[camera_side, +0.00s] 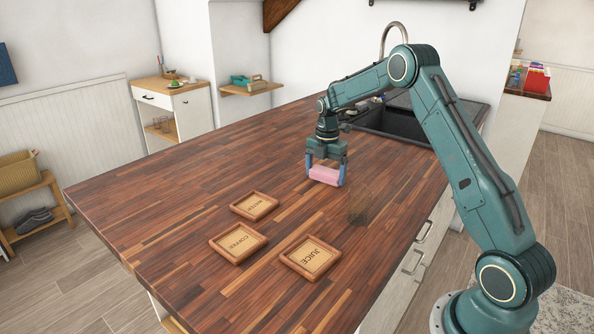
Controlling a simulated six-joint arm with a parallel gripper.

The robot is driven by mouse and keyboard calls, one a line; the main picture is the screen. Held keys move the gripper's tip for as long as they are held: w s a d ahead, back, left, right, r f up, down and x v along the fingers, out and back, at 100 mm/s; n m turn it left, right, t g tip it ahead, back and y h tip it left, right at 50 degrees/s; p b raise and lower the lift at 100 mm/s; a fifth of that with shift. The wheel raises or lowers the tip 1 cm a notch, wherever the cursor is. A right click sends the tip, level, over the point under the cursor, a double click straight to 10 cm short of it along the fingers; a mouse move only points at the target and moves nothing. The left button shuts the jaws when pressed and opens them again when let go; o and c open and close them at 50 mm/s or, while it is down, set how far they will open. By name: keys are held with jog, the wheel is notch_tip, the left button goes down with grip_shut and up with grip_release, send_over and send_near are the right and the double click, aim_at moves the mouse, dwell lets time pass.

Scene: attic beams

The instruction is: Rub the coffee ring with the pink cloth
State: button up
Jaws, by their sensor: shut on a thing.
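The pink cloth (325,176) is a small folded block between the fingers of my gripper (325,175). My gripper points down and is shut on the cloth, low over the wooden counter (190,190). I cannot tell whether the cloth touches the counter. No coffee ring stands out on the dark striped wood; it may be too faint to see or hidden by the cloth.
Three framed plaques lie nearer the front: one labelled COFFEE (238,241), one JUICE (311,258), one seemingly WATER (254,205). A dark sink (395,122) is behind. The left of the counter is clear.

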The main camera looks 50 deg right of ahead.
aim_at(314, 189)
jog(key=shift+a, duration=2.8)
jog(key=shift+d, duration=4)
jog(key=shift+r, duration=4.1)
